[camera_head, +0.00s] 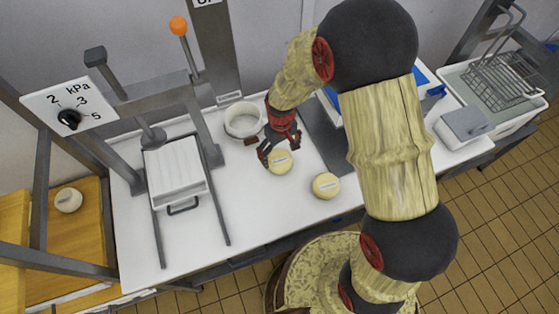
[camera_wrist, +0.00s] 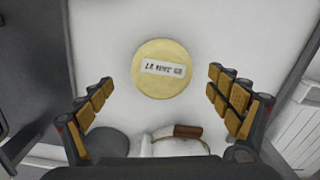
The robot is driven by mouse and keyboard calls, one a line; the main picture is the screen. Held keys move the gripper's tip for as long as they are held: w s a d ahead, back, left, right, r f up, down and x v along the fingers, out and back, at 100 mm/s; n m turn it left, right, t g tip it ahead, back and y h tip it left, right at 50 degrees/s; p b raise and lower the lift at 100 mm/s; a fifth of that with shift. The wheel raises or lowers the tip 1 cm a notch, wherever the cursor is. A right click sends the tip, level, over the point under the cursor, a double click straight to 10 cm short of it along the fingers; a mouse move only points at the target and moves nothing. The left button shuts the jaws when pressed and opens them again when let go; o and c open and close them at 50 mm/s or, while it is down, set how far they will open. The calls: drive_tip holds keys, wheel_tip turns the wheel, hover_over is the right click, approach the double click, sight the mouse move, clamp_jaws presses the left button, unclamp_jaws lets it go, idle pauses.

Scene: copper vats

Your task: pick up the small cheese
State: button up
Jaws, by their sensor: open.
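A round pale-yellow cheese (camera_head: 280,162) with a white label lies flat on the white table. It also shows in the wrist view (camera_wrist: 160,82), lying between and beyond my fingertips; its label is too blurred to read surely. A second, similar round cheese (camera_head: 326,185) lies on the table to its right and nearer the front. I cannot surely tell which is smaller. My gripper (camera_head: 281,149) is open above the first cheese, with its fingers spread wider than it in the wrist view (camera_wrist: 161,78). Nothing is held.
A white pot (camera_head: 243,121) with a brown handle stands behind the gripper. A press with a white ribbed tray (camera_head: 176,170) stands left. Another cheese (camera_head: 68,199) sits on a wooden shelf. A grey panel (camera_head: 326,137) lies right. The table's front middle is clear.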

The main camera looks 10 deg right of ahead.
sight(280, 158)
wheel_tip(280, 158, down, 5)
drive_tip(key=shift+s+a+r+b, duration=0.1)
drive_tip(key=shift+r+b, duration=0.05)
drive_tip(key=shift+b, duration=0.15)
drive_tip(key=shift+c, duration=0.8)
drive_tip(key=shift+r, duration=0.1)
drive_tip(key=c, duration=1.4)
drive_tip(key=shift+c, duration=0.4)
